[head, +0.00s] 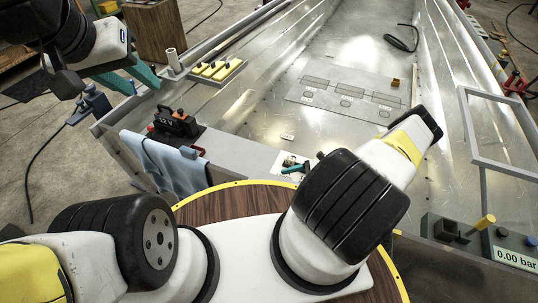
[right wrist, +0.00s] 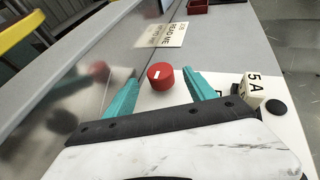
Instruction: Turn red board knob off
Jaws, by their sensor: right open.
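The red board knob (right wrist: 160,75) is a round red cap with a small white mark, in the right wrist view. It stands on a white board (right wrist: 220,90). My right gripper (right wrist: 162,88) is open, with one teal finger on each side of the knob; I cannot tell whether either finger touches it. I cannot make out the knob in the head view. My left gripper (head: 138,82) is at the upper left of the head view, its teal fingers apart and empty, far from the board.
Beside the knob are a cream block marked "5 A" (right wrist: 255,88), a black round button (right wrist: 276,108) and a READ ME label (right wrist: 174,35). The head view shows the metal hull (head: 270,100), a blue cloth (head: 165,165) and a pressure display (head: 515,259).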

